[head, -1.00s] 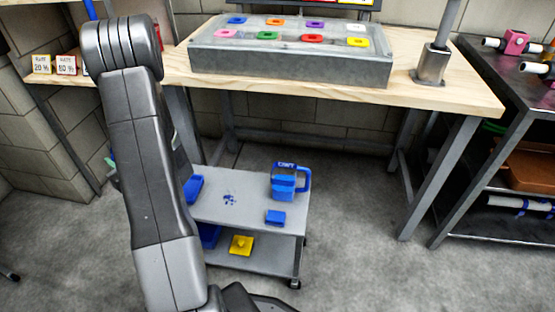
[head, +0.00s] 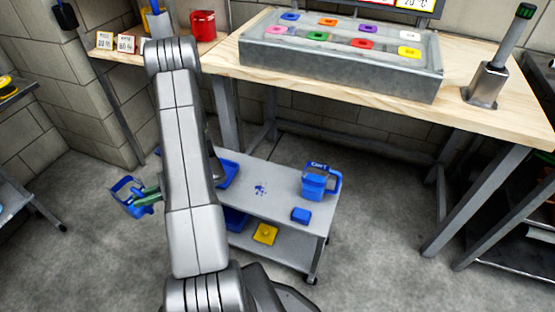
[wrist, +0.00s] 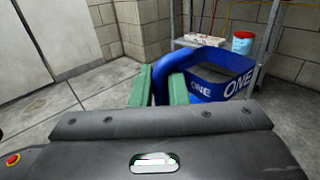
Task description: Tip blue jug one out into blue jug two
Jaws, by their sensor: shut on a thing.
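Blue jug one (wrist: 222,82), marked ONE, hangs by its handle in my gripper (wrist: 160,88). The green fingers are shut on that handle. In the head view, this jug (head: 127,203) is left of my arm, clear of the cart and over the floor, with my gripper (head: 148,195) on its right side. I cannot tell its exact tilt or what is inside. The other blue jug (head: 314,184), which fits blue jug two, stands upright on the cart top with its handle to the right. Its small label is not clearly readable.
The grey cart (head: 283,203) also carries a blue block (head: 301,215) and a blue tray (head: 229,173). A yellow item (head: 265,233) is on its lower shelf. The wooden bench (head: 460,105) overhangs behind, with a concrete tray (head: 340,72) on it. Floor at left is open.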

